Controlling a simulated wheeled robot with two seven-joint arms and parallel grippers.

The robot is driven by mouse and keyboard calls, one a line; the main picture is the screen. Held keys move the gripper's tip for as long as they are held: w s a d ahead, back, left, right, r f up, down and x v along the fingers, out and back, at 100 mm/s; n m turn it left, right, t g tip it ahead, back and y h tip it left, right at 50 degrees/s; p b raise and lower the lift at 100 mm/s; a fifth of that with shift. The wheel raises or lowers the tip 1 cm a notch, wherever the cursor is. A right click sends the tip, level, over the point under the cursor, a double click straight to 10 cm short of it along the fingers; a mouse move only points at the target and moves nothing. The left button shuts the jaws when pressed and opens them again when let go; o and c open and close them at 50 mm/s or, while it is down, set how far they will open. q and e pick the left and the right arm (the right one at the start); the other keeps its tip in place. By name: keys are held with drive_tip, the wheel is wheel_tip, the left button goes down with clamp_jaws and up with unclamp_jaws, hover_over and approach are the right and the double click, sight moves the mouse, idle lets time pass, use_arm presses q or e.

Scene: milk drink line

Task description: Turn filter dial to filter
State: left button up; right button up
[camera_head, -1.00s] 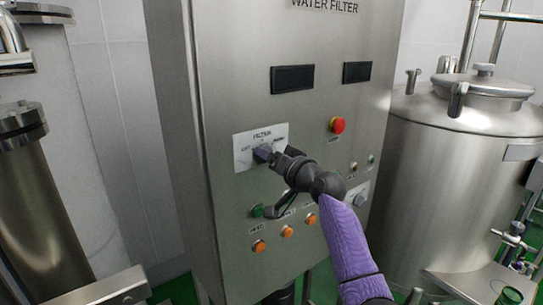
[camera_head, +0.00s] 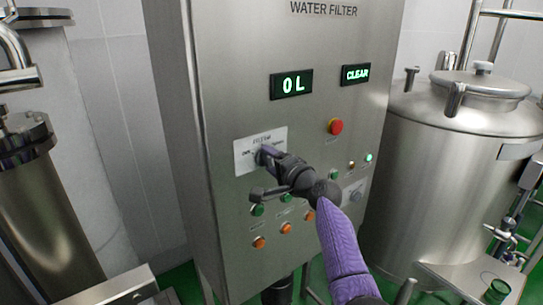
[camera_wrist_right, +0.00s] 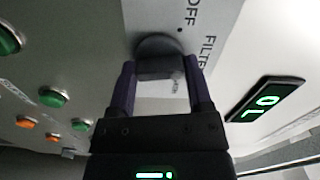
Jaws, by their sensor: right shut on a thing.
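The filter dial (camera_wrist_right: 160,62) is a dark knob on the white label plate (camera_head: 243,162) on the front of the steel water filter cabinet (camera_head: 225,95). My right gripper (camera_head: 264,155) reaches the dial from the front. In the right wrist view its two purple fingers (camera_wrist_right: 163,80) are shut on the dial, one on each side. The words OFF and FILTER show on the label beside it. In the head view the gripper hides most of the dial, so its exact pointing is hard to tell. My left gripper is not in view.
A red button (camera_head: 336,126) is to the right of the dial. Green and orange buttons (camera_head: 286,228) are below. A steel tank (camera_head: 440,160) stands at right.

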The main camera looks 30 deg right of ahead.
drive_tip(key=shift+r+m+p, duration=0.15)
drive_tip(key=shift+m+p, duration=0.2)
drive_tip(key=shift+m, duration=0.55)
drive_tip(key=o, duration=1)
drive_tip(key=shift+c, duration=0.2)
drive_tip(key=shift+o, duration=1.3)
drive_tip(key=shift+w, duration=0.2)
drive_tip(key=shift+s, duration=0.1)
drive_tip(key=s, duration=0.9)
drive_tip(key=shift+s+d, duration=0.35)
drive_tip(key=shift+s, duration=0.05)
